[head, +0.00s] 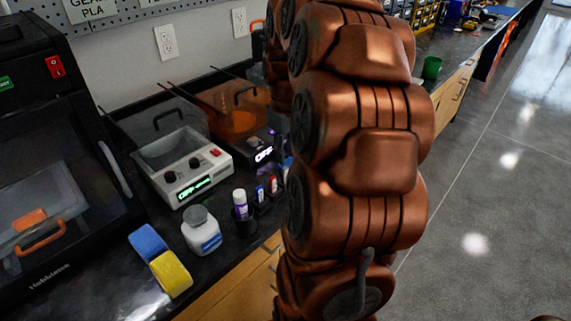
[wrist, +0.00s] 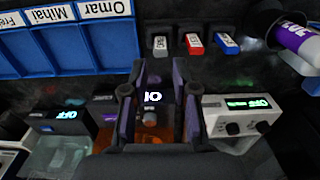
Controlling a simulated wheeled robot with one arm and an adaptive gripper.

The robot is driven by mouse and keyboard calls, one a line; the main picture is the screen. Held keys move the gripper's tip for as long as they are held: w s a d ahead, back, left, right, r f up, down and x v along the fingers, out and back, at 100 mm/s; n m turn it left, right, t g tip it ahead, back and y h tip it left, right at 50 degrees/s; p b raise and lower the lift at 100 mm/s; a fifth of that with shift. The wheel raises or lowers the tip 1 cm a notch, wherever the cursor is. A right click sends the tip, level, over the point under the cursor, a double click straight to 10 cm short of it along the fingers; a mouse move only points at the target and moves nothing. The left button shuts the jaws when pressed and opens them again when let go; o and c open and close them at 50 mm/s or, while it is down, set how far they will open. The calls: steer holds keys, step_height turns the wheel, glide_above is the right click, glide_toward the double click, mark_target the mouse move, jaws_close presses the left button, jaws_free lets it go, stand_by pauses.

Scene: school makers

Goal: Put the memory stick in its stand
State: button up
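In the wrist view, three memory sticks stand in a row above my gripper: a grey one (wrist: 160,45), a red one (wrist: 194,43) and a blue one (wrist: 228,43). They stand at a dark holder whose outline is hard to make out. The head view shows the blue stick (head: 260,193) and the red stick (head: 273,184) beside my arm. My gripper (wrist: 160,72) is open and empty, its two dark fingers apart, with a lit display visible through the gap. My arm hides the gripper in the head view. I cannot tell which stick is the task's.
A blue holder with name labels (wrist: 75,45) is at the wrist view's upper left. Grey (head: 190,180) and orange-lidded (head: 235,110) machines stand behind.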

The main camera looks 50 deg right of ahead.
mark_target(286, 168)
step_height(286, 168, up, 6)
steer(key=shift+r, duration=0.2)
stand_by(0.9)
steer(key=s+a+r+p, duration=0.1)
steer(key=s+a+p, duration=0.2)
steer(key=a, duration=0.5)
steer(key=s+a+r+g+p, duration=0.1)
steer(key=s+a+p, duration=0.2)
steer(key=a, duration=0.5)
steer(key=s+a+r+p, duration=0.1)
steer(key=s+a+p, duration=0.2)
steer(key=a, duration=0.4)
steer(key=s+a+f+p, duration=0.1)
steer(key=s+a, duration=0.3)
steer(key=s, duration=0.4)
steer(key=shift+s+a+f+g+p, duration=0.15)
steer(key=shift+a+f+g+p, duration=0.2)
steer(key=shift+p, duration=0.5)
steer(key=shift+a, duration=0.1)
